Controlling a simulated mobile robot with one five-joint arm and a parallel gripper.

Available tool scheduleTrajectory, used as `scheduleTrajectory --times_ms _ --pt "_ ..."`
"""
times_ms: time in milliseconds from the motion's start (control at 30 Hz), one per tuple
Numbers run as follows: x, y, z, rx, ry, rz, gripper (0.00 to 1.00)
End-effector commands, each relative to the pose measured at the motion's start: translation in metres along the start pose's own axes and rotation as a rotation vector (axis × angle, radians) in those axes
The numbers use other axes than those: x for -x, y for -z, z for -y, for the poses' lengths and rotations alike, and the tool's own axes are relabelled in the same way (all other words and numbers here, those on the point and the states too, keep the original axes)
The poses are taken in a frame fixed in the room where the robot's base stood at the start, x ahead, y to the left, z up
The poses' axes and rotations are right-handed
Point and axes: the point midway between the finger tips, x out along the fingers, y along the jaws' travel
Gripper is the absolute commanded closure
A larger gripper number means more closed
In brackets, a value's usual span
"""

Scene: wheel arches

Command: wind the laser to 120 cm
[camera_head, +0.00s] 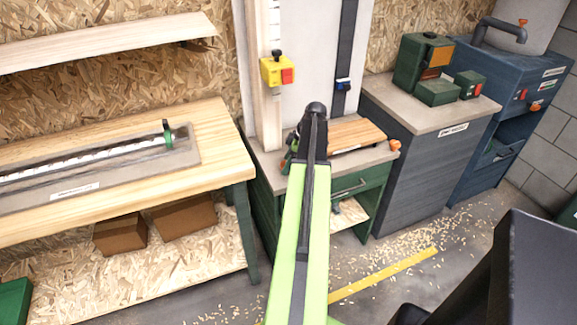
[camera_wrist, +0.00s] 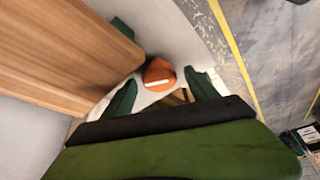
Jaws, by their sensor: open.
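A pale upright post carries a white marked scale (camera_head: 275,22) and a yellow box (camera_head: 277,71) with a red face and black knob. To its right, a dark vertical rail (camera_head: 347,45) bears a small blue slider (camera_head: 343,85). I cannot tell which is the laser, and the scale's figures are too small to read. An orange knob (camera_head: 394,146) is at the right end of the bench below. In the wrist view, my gripper (camera_wrist: 161,92) is open, with an orange knob (camera_wrist: 158,72) between or just beyond its green fingers; contact is unclear. My arm mostly hides the gripper in the head view.
A wooden board (camera_head: 355,132) lies on the small bench; it appears left of the gripper in the wrist view (camera_wrist: 60,50). A long workbench (camera_head: 215,120) stands left, and a grey cabinet (camera_head: 425,110) right.

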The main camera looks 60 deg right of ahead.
Motion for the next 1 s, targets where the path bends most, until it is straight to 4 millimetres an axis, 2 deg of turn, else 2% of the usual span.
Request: scheduleTrajectory --times_ms 67,533,767,1000 --pt "0.0009 0.0001 0.0000 0.000 0.000 0.000 0.32" --pt "0.0010 -0.0007 0.0001 -0.001 0.001 0.000 0.94" --pt "0.0012 -0.0012 0.0002 -0.017 -0.008 0.001 0.94" --pt "0.0011 -0.0014 0.0026 -0.115 -0.048 0.001 0.94"
